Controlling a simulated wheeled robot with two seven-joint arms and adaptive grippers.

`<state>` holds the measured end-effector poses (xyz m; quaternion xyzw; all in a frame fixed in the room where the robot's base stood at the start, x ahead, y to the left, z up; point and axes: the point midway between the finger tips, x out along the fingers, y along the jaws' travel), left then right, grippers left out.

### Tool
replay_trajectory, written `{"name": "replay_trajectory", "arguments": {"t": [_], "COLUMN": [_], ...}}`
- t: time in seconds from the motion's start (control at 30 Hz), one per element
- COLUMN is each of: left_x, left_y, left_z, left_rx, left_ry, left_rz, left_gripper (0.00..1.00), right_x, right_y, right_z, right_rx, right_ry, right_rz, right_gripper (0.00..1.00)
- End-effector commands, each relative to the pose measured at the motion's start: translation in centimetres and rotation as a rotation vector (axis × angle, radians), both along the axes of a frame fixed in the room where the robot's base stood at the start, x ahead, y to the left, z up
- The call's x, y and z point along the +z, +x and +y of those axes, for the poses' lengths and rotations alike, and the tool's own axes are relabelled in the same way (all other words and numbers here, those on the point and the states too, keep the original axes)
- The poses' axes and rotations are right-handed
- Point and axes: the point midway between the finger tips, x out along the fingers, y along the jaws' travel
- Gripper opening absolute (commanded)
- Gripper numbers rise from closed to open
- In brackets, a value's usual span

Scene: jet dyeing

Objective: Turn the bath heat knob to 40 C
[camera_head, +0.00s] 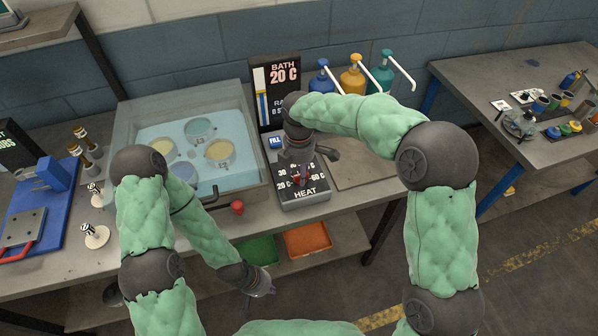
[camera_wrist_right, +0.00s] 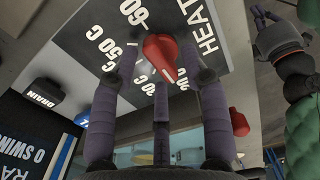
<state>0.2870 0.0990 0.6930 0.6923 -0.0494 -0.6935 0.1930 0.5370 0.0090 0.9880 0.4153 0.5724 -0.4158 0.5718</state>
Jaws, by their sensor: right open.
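The heat panel (camera_head: 306,196) is a black sloped plate with white temperature marks and the word HEAT; it also shows in the right wrist view (camera_wrist_right: 110,35). The red heat knob (camera_wrist_right: 160,52) is on this plate, its narrow end toward the lower marks; the exact mark is unclear. My right gripper (camera_wrist_right: 160,66) is open, with fingers on either side of the knob; contact cannot be told. In the head view my right gripper (camera_head: 301,178) covers much of the dial. The bath display (camera_head: 284,75) reads 20 C. My left gripper (camera_head: 262,288) hangs low before the bench, its jaws unclear.
A glass-walled bath (camera_head: 150,125) with several round pots stands left of the panel. A red ball-ended lever (camera_head: 238,208) is close by on the left. The blue FILL button (camera_head: 275,142) and several pump bottles (camera_head: 352,80) are behind. Green and orange trays (camera_head: 307,240) sit below.

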Motion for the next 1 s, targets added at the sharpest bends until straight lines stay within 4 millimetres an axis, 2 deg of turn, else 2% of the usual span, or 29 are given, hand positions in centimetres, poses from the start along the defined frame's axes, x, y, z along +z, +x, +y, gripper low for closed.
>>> {"name": "replay_trajectory", "arguments": {"t": [0.23,0.27,0.4,0.77,1.0], "left_x": [0.0,0.0,0.0,0.3,1.4], "left_y": [0.0,0.0,0.0,0.0,0.0], "left_z": [0.0,0.0,0.0,0.0,0.0], "left_rx": [0.000,0.000,0.000,0.000,0.000], "left_ry": [0.000,0.000,0.000,0.000,0.000], "left_rz": [0.000,0.000,0.000,0.000,0.000], "left_gripper": [0.00,0.00,0.00,0.00,0.00], "right_x": [0.0,0.0,0.0,0.0,0.2], "right_y": [0.0,0.0,0.0,0.0,0.1], "right_z": [0.0,0.0,0.0,0.0,-0.1], "right_rx": [0.000,0.000,0.000,-0.021,-0.132], "right_ry": [0.000,0.000,0.000,0.000,0.000], "right_rz": [0.000,0.000,0.000,0.000,0.000], "right_gripper": [0.46,0.41,0.01,0.00,0.00]}}
